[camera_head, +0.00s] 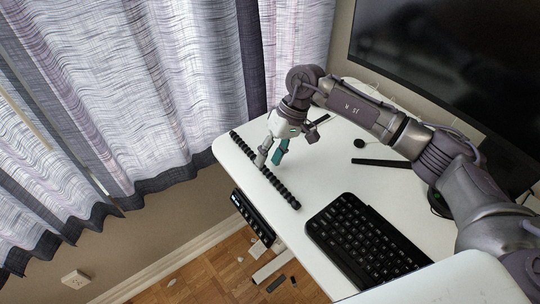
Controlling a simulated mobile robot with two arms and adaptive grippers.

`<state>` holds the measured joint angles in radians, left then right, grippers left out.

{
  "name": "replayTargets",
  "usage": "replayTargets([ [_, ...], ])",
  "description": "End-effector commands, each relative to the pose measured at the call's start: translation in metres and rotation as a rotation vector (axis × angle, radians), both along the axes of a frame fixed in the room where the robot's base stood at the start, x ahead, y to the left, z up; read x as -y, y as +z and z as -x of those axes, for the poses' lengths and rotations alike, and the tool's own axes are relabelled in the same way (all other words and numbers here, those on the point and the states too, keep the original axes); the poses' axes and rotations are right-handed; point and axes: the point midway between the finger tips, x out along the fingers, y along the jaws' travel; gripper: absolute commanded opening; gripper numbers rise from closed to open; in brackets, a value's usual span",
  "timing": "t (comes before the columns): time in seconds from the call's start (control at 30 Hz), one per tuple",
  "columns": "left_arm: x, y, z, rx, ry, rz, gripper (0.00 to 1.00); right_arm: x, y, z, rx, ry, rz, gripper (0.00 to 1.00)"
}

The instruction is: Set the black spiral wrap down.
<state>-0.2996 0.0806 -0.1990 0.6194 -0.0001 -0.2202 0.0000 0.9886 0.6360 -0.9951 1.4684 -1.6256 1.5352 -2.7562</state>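The black spiral wrap (285,193) is a long, straight, ridged black strip. It lies along the left side of the white desk top (318,180), slanting from upper left to lower right. My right gripper (268,161) reaches down over the middle of the wrap, with one grey and one teal finger. The fingers stand apart with a gap between them, and their tips are at or just beside the wrap. Whether they touch it cannot be told. My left gripper is not in view.
A black keyboard (368,243) lies at the desk's front right. A black bar (381,162) and a small round black object (359,143) lie farther back, before a large monitor (440,50). Curtains (150,90) hang left. Bare desk lies between wrap and keyboard.

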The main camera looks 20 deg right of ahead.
Motion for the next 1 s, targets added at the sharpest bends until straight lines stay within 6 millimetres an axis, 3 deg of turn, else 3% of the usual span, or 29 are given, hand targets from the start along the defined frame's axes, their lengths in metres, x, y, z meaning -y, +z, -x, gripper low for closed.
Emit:
replayTargets([
  [0.2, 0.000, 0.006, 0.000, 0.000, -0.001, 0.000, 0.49, 0.000, 0.005, 0.000, 0.000, 0.000, 0.000, 0.45],
  [0.27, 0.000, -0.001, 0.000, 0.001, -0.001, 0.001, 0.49, 0.003, 0.006, -0.002, 0.003, -0.001, 0.000, 0.45],
  [0.7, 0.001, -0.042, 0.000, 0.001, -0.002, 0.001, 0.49, 0.041, 0.085, -0.013, 0.005, -0.001, 0.000, 0.45],
  [1.0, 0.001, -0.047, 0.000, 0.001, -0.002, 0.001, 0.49, 0.051, 0.110, -0.016, 0.001, 0.000, 0.001, 0.45],
])
